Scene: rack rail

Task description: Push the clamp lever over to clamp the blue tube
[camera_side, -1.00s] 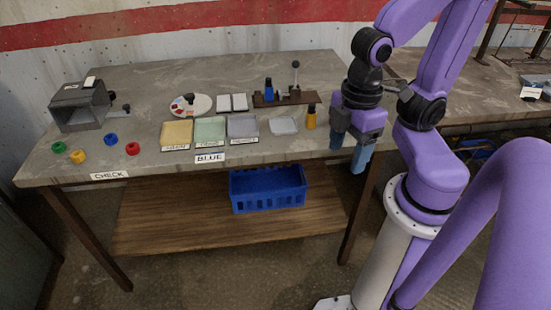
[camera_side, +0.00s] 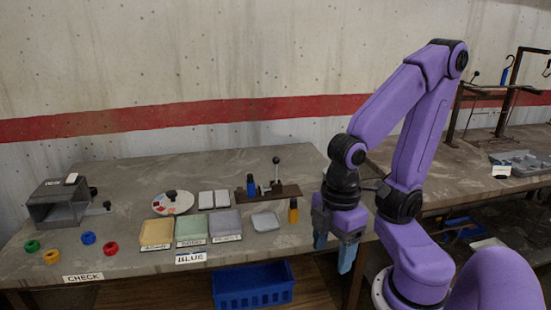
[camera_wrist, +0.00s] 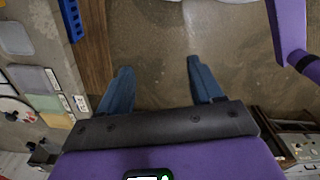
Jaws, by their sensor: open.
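The blue tube (camera_side: 250,186) stands upright on the left part of a dark clamp base (camera_side: 286,191) at the back right of the table. The clamp lever (camera_side: 276,170), a thin rod with a dark ball on top, stands upright to the right of the tube. My gripper (camera_side: 335,255) hangs at the table's front right edge, to the right of and nearer than the clamp, touching nothing. In the wrist view my gripper (camera_wrist: 158,90) has its two blue fingers wide apart with nothing between them. The clamp is not clearly visible in the wrist view.
A yellow-orange tube (camera_side: 293,211) and a small clear dish (camera_side: 265,221) lie between my gripper and the clamp. Labelled trays (camera_side: 191,230), a round palette (camera_side: 172,203) and a grey box (camera_side: 60,203) stand further left. A blue crate (camera_side: 252,286) sits below the table.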

